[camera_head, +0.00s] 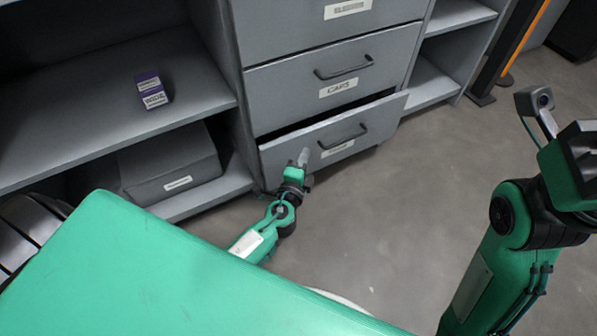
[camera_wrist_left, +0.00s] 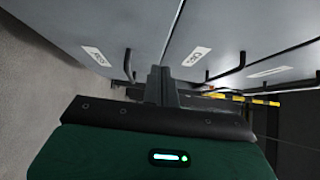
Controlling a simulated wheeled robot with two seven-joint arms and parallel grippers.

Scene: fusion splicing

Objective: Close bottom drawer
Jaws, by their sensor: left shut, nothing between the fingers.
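The bottom drawer (camera_head: 338,138) of the grey cabinet stands partly open, with a dark gap along its top edge. Its front has a dark bar handle (camera_head: 343,137) and a white label. My left gripper (camera_head: 303,157) is shut and empty, at the drawer front left of the handle; I cannot tell if it touches. In the left wrist view the shut fingers (camera_wrist_left: 161,82) point toward the drawer fronts, close to a bar handle (camera_wrist_left: 129,66). My right gripper (camera_head: 583,155) is at the right edge, away from the cabinet, and its jaws are unclear.
The drawer above, labelled CAPS (camera_head: 338,88), looks shut. Left of it, open shelves hold a small purple-and-white box (camera_head: 152,90) and a grey bin (camera_head: 170,166). Bare floor (camera_head: 400,200) lies in front of the drawers. A dark post with an orange strip (camera_head: 524,45) stands at the right.

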